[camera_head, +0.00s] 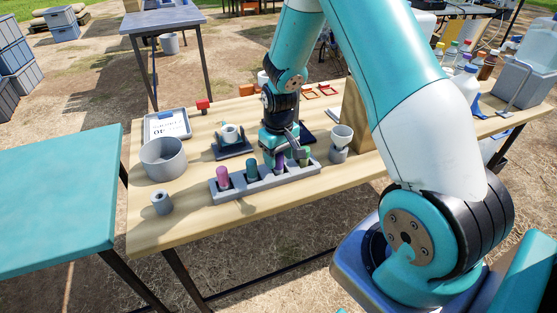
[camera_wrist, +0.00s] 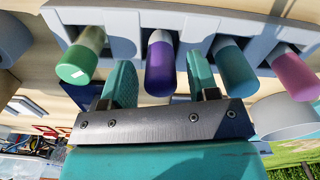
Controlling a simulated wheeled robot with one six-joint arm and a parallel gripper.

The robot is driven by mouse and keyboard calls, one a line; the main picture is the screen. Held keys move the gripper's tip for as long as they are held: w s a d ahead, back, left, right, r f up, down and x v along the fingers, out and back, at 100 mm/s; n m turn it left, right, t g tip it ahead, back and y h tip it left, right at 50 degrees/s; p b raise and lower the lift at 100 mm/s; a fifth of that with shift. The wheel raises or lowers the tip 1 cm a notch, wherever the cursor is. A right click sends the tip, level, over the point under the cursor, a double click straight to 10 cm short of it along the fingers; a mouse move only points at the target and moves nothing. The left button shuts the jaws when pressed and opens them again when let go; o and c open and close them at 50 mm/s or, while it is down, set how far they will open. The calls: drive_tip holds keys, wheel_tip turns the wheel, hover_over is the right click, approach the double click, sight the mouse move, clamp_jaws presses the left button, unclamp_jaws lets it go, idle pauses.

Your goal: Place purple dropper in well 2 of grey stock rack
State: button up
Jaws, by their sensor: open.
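The grey stock rack (camera_head: 262,184) lies along the front of the wooden table. It holds a pink dropper (camera_head: 222,176), a teal dropper (camera_head: 252,168), the purple dropper (camera_head: 280,161) and a green dropper (camera_head: 305,155). All stand in it, in a row. No well numbers are legible. My gripper (camera_head: 281,160) is over the right half of the rack. In the wrist view, my gripper (camera_wrist: 161,85) is open, with one finger on either side of the purple dropper (camera_wrist: 160,66). The green dropper (camera_wrist: 84,58) is beside the left finger and the teal dropper (camera_wrist: 234,68) beside the right one.
A grey bowl (camera_head: 163,160) and a small grey ring (camera_head: 161,202) stand left of the rack. A dark stand (camera_head: 234,149) is behind it. A white cup on a grey base (camera_head: 341,139) stands near its right end. The table's front edge is clear.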

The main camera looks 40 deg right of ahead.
wheel_tip(320, 180, up, 10)
drive_tip(key=shift+f, duration=0.1)
drive_tip(key=s+a+r+n+y, duration=0.1)
drive_tip(key=s+a+r+n, duration=0.1)
drive_tip(key=s+a+r, duration=0.45)
drive_tip(key=s+a+r+n+y, duration=0.1)
drive_tip(key=s+a+r+n, duration=0.2)
drive_tip(key=a, duration=0.6)
drive_tip(key=s+a+r+n+y, duration=0.1)
drive_tip(key=s+a+r, duration=0.1)
drive_tip(key=s, duration=0.4)
drive_tip(key=s+a+r+n+y, duration=0.1)
drive_tip(key=s+a+r, duration=0.1)
drive_tip(key=s+a, duration=0.3)
drive_tip(key=shift+s+r, duration=0.35)
drive_tip(key=shift+s, duration=0.5)
